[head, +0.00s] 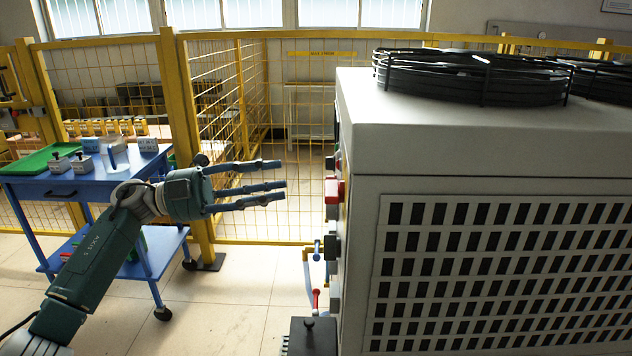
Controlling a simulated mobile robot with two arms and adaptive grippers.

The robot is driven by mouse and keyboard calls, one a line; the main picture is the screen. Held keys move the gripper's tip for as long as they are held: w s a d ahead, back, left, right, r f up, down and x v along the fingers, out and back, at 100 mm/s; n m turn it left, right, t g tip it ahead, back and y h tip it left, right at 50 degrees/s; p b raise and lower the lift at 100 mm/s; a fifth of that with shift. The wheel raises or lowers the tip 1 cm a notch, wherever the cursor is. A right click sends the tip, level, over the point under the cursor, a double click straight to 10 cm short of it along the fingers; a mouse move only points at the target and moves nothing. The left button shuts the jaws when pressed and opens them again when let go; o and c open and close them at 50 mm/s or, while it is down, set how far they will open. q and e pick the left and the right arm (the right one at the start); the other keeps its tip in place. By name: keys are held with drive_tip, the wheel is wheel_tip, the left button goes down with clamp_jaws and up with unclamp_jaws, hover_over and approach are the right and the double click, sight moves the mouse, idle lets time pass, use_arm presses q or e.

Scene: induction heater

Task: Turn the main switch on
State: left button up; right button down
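My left gripper (275,182) reaches in from the left with its fingers spread open and empty. It points right toward the side panel of a large grey machine (480,150). A red switch (334,190) sticks out from that panel, just right of the fingertips, with a gap between them in the picture. My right gripper is not in view.
A blue cart (70,188) with a green tray (35,160) and small grey boxes stands at the left. Yellow mesh fencing (220,95) runs behind. Pipes with a red valve handle (316,298) are low beside the machine. The floor between cart and machine is clear.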

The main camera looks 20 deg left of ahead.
sight(334, 191)
use_arm(q)
drive_tip(key=d+m+g+b, duration=0.1)
drive_tip(key=d+m+g, duration=0.1)
drive_tip(key=d, duration=0.7)
drive_tip(key=shift+s+d+y, duration=0.3)
drive_tip(key=shift+s+y, duration=0.1)
drive_tip(key=shift+s, duration=0.05)
drive_tip(key=shift+f, duration=0.1)
clamp_jaws()
